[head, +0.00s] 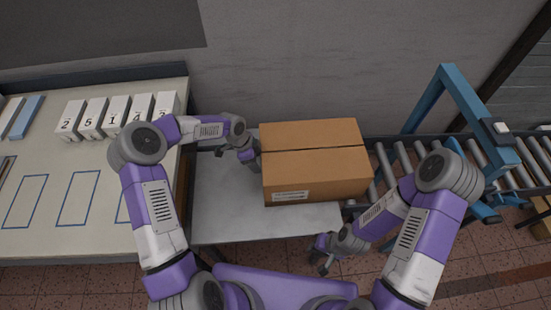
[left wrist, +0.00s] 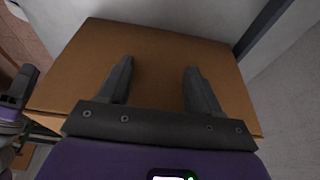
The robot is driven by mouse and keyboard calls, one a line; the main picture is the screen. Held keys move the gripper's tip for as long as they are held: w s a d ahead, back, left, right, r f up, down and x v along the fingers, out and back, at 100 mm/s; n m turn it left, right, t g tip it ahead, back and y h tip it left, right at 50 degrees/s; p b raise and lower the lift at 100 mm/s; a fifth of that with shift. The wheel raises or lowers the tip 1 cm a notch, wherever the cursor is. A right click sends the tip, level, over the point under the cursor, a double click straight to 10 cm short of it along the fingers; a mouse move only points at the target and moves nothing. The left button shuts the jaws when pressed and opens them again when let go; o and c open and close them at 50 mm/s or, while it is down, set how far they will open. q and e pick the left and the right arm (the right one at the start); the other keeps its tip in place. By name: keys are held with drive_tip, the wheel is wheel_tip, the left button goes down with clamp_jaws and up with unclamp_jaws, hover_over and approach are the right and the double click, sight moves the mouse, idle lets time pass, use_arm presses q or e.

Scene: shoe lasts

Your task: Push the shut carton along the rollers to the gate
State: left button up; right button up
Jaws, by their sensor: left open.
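The brown carton (head: 315,175) is shut, with a seam across its top and a white label on its near side. It sits on a grey table (head: 215,210), its right end at the start of the rollers (head: 405,165). The blue gate (head: 432,100) spans the rollers further right. My left gripper (head: 254,153) is at the carton's left side, its tips partly hidden; contact is unclear. In the left wrist view its two fingers (left wrist: 160,68) are apart, with the carton (left wrist: 155,42) filling the space ahead. My right gripper (head: 321,262) is low, in front of the carton and apart from it.
A cream table (head: 45,235) at left holds several numbered white boxes (head: 92,118) and has blue outlines marked on it. A grey wall (head: 300,60) runs behind. The rollers between the carton and the gate look clear where visible; my right arm covers part of them.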

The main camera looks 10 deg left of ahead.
sight(276, 158)
use_arm(q)
drive_tip(key=shift+w+d+b, duration=0.3)
drive_tip(key=shift+d+b, duration=0.05)
drive_tip(key=shift+d, duration=0.85)
drive_tip(key=shift+w+d+b, duration=0.25)
drive_tip(key=shift+d+b, duration=0.1)
drive_tip(key=shift+d, duration=0.9)
drive_tip(key=shift+w+d+b, duration=0.3)
drive_tip(key=shift+d+b, duration=0.05)
drive_tip(key=shift+d, duration=0.85)
